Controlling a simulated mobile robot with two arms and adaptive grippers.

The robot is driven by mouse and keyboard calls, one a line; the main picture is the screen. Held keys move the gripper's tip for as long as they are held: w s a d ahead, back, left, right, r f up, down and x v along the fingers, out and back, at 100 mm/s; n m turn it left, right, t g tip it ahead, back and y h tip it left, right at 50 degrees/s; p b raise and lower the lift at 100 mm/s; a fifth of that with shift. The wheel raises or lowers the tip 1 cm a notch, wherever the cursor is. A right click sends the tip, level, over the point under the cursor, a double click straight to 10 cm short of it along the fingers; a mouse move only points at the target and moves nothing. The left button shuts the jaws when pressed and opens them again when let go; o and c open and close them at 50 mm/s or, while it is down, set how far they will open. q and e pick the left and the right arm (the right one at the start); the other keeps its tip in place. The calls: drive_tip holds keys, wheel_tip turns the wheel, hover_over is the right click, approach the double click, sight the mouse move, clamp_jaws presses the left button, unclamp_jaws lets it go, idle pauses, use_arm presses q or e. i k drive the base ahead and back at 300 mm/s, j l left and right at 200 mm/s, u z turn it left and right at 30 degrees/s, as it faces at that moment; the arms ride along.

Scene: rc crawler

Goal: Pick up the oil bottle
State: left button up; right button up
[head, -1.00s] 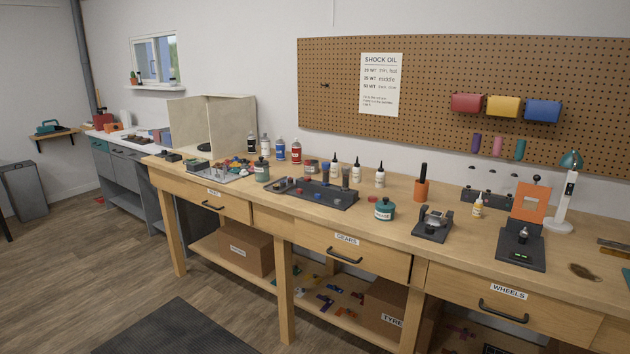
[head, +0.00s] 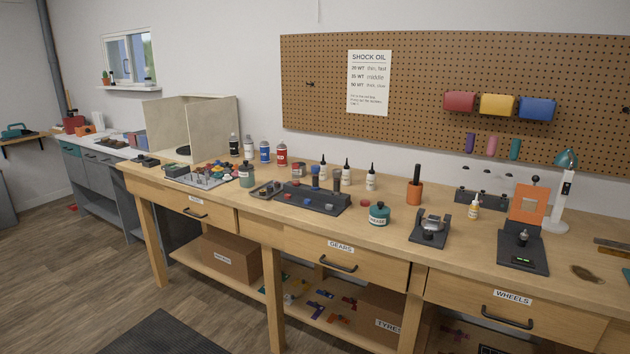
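Several small bottles stand upright on the long wooden workbench (head: 400,262). Three white bottles with dark pointed tips, a left one (head: 322,173), a middle one (head: 347,175) and a right one (head: 371,181), stand in a row behind a dark parts tray (head: 318,199). A smaller bottle with a yellowish label (head: 474,210) stands further right. I cannot read their labels, so I cannot tell which is the oil bottle. Neither of my grippers is in view.
A teal jar (head: 379,214), an orange holder (head: 414,193) and a black-based device (head: 430,231) stand near the bottles. Spray cans (head: 265,152) stand at the back left. A pegboard (head: 420,110) with a shock oil sheet (head: 369,82) hangs behind. Floor (head: 80,285) is clear at the left.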

sight(345, 172)
drive_tip(key=i+j+z, duration=0.15)
drive_tip(key=j, duration=0.3)
drive_tip(key=i+j+z, duration=0.2)
drive_tip(key=j, duration=0.25)
drive_tip(key=j+z, duration=0.15)
drive_tip(key=j, duration=0.35)
